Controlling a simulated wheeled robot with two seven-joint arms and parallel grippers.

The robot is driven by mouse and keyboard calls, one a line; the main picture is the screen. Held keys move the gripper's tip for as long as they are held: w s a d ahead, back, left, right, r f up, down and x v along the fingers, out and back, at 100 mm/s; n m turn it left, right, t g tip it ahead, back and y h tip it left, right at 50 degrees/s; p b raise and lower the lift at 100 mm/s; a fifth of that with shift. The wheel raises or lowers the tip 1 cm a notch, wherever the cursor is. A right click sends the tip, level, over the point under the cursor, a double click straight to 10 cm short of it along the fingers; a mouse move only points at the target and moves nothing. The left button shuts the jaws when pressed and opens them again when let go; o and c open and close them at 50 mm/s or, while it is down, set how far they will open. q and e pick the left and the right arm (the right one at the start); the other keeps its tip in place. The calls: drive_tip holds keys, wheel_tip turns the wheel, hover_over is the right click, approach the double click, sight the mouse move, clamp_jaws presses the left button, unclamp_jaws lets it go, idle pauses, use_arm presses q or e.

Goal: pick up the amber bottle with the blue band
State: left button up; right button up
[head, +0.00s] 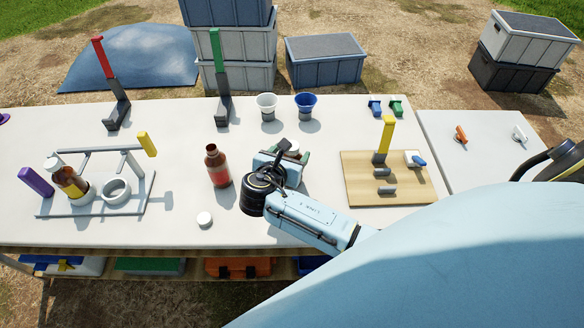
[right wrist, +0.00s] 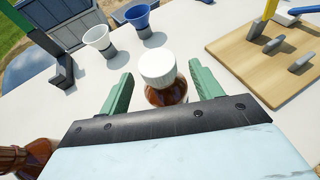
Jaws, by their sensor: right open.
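An amber bottle with a white cap stands upright between the fingers of my right gripper (right wrist: 152,78), as the right wrist view shows at its amber body (right wrist: 165,95). The gripper is open, its green fingers on either side of the bottle; I cannot tell if they touch it. The gripper and my arm hide this bottle's lower part, so its band colour does not show. In the head view only its white cap (head: 291,147) shows beside my right gripper (head: 288,155). My left gripper is not in view.
An uncapped amber bottle with a red band (head: 217,168) stands left of my right gripper, near a loose white cap (head: 204,219). Another amber bottle (head: 70,182) stands in the grey rack (head: 128,205). Two funnel cups (head: 267,104) stand behind; a wooden board (head: 405,190) lies right.

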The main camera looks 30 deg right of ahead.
drive_tip(key=x, duration=0.2)
drive_tip(key=shift+w+d+f, duration=0.15)
drive_tip(key=shift+d+f, duration=0.05)
drive_tip(key=shift+d, duration=0.15)
drive_tip(key=shift+c, duration=0.4)
